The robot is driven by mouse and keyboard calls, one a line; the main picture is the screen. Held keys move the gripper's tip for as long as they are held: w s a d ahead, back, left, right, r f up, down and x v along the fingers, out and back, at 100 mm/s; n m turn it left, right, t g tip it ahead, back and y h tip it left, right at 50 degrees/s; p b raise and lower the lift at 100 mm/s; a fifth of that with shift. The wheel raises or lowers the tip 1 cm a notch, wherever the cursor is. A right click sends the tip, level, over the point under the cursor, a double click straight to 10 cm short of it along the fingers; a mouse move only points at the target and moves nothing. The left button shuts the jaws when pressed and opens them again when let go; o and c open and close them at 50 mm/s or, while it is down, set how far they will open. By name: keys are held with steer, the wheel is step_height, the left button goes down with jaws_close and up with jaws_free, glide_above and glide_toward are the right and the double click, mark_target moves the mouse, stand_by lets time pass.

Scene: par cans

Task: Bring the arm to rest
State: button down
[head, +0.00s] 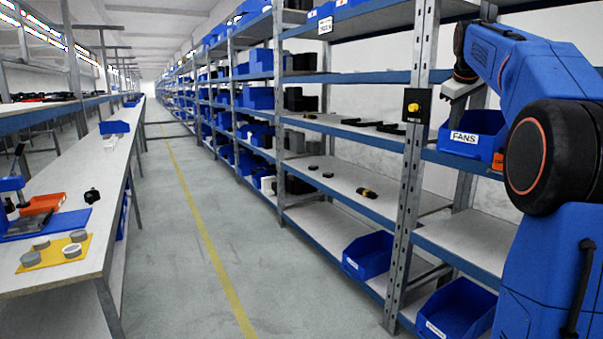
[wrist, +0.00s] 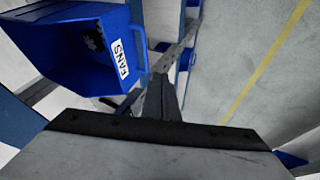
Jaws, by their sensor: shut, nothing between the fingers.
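My arm is blue with dark joints and fills the right side of the head view. It is bent, with its wrist high beside the shelving. My gripper (head: 456,98) points down there, just above and left of a blue bin marked FANS (head: 462,139). In the wrist view my gripper (wrist: 163,82) shows as dark fingers that are together with nothing between them. The FANS bin also shows in the wrist view (wrist: 65,45), at upper left, with a dark item inside.
Steel shelving with blue edges runs along the right. A post with a yellow-and-black button box (head: 416,106) stands left of the FANS bin. Blue bins (head: 368,256) sit on the lower shelves. A long workbench (head: 105,185) lines the left. The aisle floor between is clear.

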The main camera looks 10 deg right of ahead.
steer(key=s+a+f+m+y, duration=0.1)
steer(key=s+a+f, duration=0.6)
steer(key=s+a, duration=0.25)
steer(key=s+a+f+y, duration=0.1)
steer(key=s+a+f, duration=0.6)
steer(key=a, duration=0.4)
steer(key=s+a+f+m, duration=0.1)
steer(key=s+a+f, duration=0.4)
steer(key=s+f, duration=0.7)
steer(key=s+a+f+m+g+y, duration=0.1)
steer(key=s+a+f, duration=0.4)
steer(key=s+f, duration=0.7)
steer(key=shift+a, duration=0.35)
steer(key=shift+s+r, duration=0.1)
